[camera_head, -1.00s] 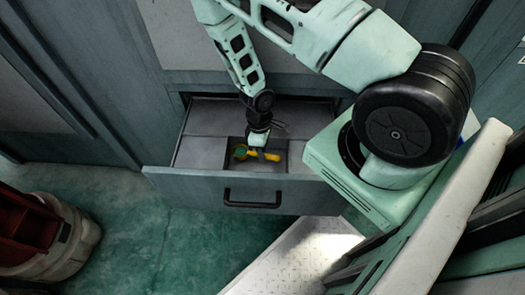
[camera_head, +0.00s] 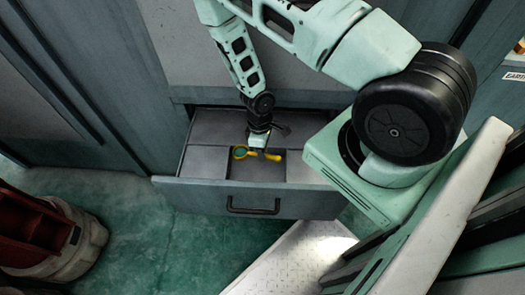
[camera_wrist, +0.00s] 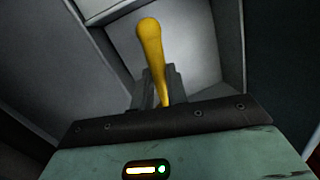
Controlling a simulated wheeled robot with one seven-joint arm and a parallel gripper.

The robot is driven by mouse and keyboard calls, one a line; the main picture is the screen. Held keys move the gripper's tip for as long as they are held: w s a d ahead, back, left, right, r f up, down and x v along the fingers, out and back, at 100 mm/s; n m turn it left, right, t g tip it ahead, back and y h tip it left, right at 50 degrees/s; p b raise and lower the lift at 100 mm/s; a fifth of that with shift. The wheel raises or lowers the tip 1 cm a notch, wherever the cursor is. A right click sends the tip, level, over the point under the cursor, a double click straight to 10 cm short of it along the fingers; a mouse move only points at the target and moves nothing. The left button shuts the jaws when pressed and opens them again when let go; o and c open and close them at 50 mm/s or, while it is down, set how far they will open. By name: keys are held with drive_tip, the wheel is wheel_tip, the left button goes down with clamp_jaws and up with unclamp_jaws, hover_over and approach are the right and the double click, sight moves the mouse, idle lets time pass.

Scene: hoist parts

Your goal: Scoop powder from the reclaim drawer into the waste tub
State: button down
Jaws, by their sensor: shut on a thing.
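A yellow scoop (camera_head: 273,157) with a greenish round end is in my gripper (camera_head: 257,149), over the middle compartment of the open reclaim drawer (camera_head: 205,196). In the wrist view its yellow handle (camera_wrist: 150,45) stands up between the fingers of my gripper (camera_wrist: 158,92), which are shut on it. The scoop's bowl is hidden in the wrist view. I cannot make out powder in the compartment or the bowl. A round cream tub (camera_head: 88,240), perhaps the waste tub, stands on the floor at the lower left.
A dark red divided box (camera_head: 35,225) sits in or on the cream tub. The drawer has a black handle (camera_head: 253,204) and grey covers (camera_head: 207,160) beside the compartment. Cabinet fronts (camera_head: 85,75) rise behind. Green floor (camera_head: 150,230) lies clear between drawer and tub.

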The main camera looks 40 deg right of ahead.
drive_tip(key=shift+s+a+p+v, duration=0.1)
drive_tip(key=shift+s+p+v, duration=0.05)
drive_tip(key=shift+p+v, duration=0.75)
drive_tip(key=shift+s+a+p+v, duration=0.1)
drive_tip(key=shift+s+p+v, duration=0.1)
drive_tip(key=shift+p+v, duration=0.6)
drive_tip(key=shift+s+p+v, duration=0.15)
drive_tip(key=shift+p+v, duration=0.65)
drive_tip(key=shift+p, duration=0.15)
drive_tip(key=shift+r, duration=0.1)
